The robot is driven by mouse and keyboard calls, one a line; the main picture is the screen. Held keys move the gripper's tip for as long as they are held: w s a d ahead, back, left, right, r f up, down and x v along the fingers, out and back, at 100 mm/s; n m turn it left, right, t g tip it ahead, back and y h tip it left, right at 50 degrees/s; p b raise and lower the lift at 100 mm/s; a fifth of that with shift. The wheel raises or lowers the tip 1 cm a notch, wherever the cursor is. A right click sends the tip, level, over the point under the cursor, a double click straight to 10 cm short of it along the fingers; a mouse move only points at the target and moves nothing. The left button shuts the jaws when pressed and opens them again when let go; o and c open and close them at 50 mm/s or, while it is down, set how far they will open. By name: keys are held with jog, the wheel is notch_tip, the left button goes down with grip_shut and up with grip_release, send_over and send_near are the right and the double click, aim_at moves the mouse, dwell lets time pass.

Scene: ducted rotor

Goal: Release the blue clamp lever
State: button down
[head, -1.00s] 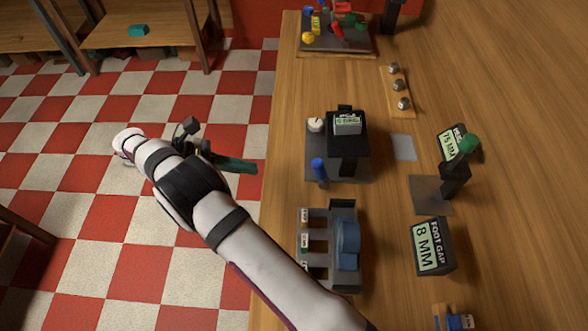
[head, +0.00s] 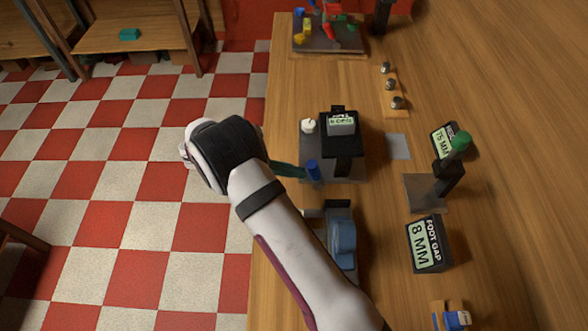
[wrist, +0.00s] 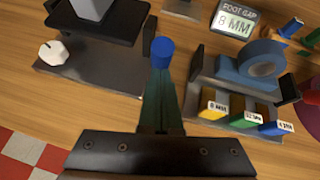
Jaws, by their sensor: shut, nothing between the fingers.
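The blue clamp lever (head: 313,169) stands upright at the front left corner of a grey-plated fixture (head: 318,148), which carries a white knob and a black display block. The lever's blue cap also shows in the wrist view (wrist: 162,52). My gripper (head: 300,172) has teal fingers that reach from the left up to the lever. In the wrist view the closed fingers (wrist: 161,78) point at the lever and overlap its lower part. They are shut with nothing between them. I cannot tell whether the fingertips touch the lever.
A rack with a blue tape roll (head: 343,240) and coloured labelled blocks (wrist: 242,112) stands close to the right in the wrist view.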

aim_at(307, 165)
jog(key=shift+d+r, duration=0.15)
jog(key=shift+d+r+y, duration=0.1)
jog(key=shift+d+y, duration=0.05)
jog(key=shift+y, duration=0.25)
jog(key=d+y, duration=0.1)
jog(key=r+y, duration=0.1)
jog(key=d+y, duration=0.1)
jog(key=shift+d+r+m+y, duration=0.3)
jog(key=shift+d+y, duration=0.05)
jog(key=shift+y, duration=0.05)
jog(key=d+y, duration=0.2)
jog(key=y, duration=0.1)
jog(key=shift+d+r, duration=0.2)
jog(key=shift+d, duration=0.7)
